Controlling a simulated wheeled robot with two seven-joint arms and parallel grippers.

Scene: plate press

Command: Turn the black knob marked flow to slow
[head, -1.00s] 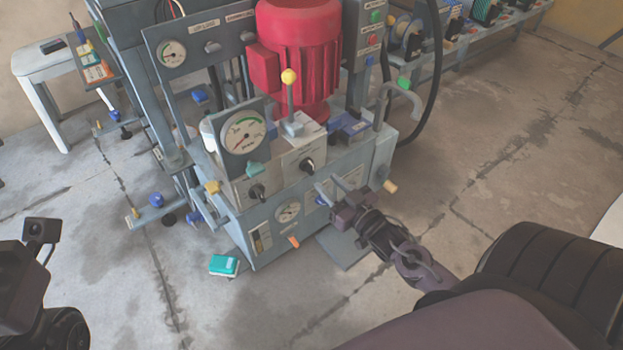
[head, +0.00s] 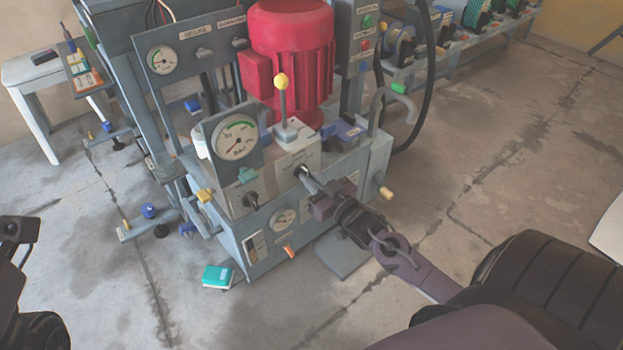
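Two black knobs sit on the sloped front panel of the press unit. The left knob (head: 251,201) is under the large gauge, with nothing touching it. The right knob (head: 302,171) is below the yellow-tipped lever. The labels are too small to read, so I cannot tell which one is marked flow. My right gripper (head: 312,184) is at the right knob, its fingertips overlapping the knob's lower right side. The fingers look close together and partly hide the knob; I cannot tell if they grip it. Only part of my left arm shows at the left edge; its fingers are out of view.
A yellow-tipped lever (head: 281,84) stands just behind the right knob. A large gauge (head: 235,139) rises behind the left knob. A red motor (head: 290,50) is at the back. A teal box (head: 218,276) lies on the floor. The floor at right is clear.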

